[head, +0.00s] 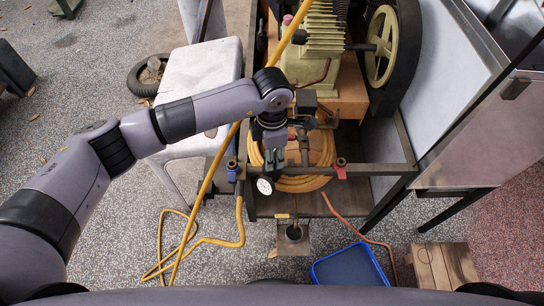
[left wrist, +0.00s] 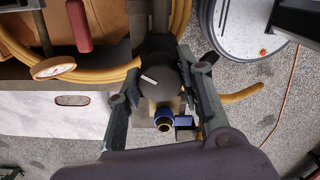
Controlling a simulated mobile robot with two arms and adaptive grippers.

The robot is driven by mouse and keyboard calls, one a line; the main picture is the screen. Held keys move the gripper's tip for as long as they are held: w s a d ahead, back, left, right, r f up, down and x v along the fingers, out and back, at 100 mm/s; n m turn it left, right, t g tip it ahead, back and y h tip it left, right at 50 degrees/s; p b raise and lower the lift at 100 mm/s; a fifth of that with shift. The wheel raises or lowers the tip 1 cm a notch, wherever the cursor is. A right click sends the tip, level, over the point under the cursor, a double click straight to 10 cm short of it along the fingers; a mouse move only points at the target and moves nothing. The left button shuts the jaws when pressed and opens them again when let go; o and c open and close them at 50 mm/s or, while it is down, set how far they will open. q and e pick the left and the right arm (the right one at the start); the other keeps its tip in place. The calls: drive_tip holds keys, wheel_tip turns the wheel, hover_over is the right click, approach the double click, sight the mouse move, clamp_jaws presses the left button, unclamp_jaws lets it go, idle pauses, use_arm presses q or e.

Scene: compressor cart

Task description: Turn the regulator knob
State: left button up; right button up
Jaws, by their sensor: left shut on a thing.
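The regulator knob (left wrist: 158,76) is black with a white mark on its face and shows in the left wrist view. My left gripper (left wrist: 163,88) has one finger on each side of the knob and is shut on it. In the head view my left gripper (head: 274,160) reaches down to the pipework at the front of the compressor cart and hides the knob there. A round white gauge (head: 265,187) sits just below the gripper, and a gauge (left wrist: 53,68) also shows in the left wrist view. My right gripper is not in view.
A coiled yellow hose (head: 318,183) hangs behind the cart's front bar (head: 370,171). The compressor's flywheel (head: 381,46) stands behind. A white stool (head: 205,70) is left, a blue tray (head: 349,268) and wooden crate (head: 441,264) are in front. Hose loops lie on the floor.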

use_arm(q)
drive_tip(key=n+b, duration=0.3)
drive_tip(key=n, duration=0.2)
drive_tip(key=shift+f+n, duration=0.15)
drive_tip(key=shift+n, duration=0.15)
drive_tip(key=n+b, duration=0.3)
drive_tip(key=n, duration=0.3)
drive_tip(key=shift+b, duration=0.35)
drive_tip(key=n+b, duration=0.2)
drive_tip(key=n, duration=0.4)
drive_tip(key=shift+n, duration=0.3)
drive_tip(key=n+b, duration=0.1)
drive_tip(key=n, duration=0.2)
drive_tip(key=shift+n+b, duration=0.35)
drive_tip(key=shift+n, duration=1.05)
drive_tip(key=shift+r, duration=0.2)
drive_tip(key=o, duration=1.2)
drive_tip(key=shift+r, duration=0.1)
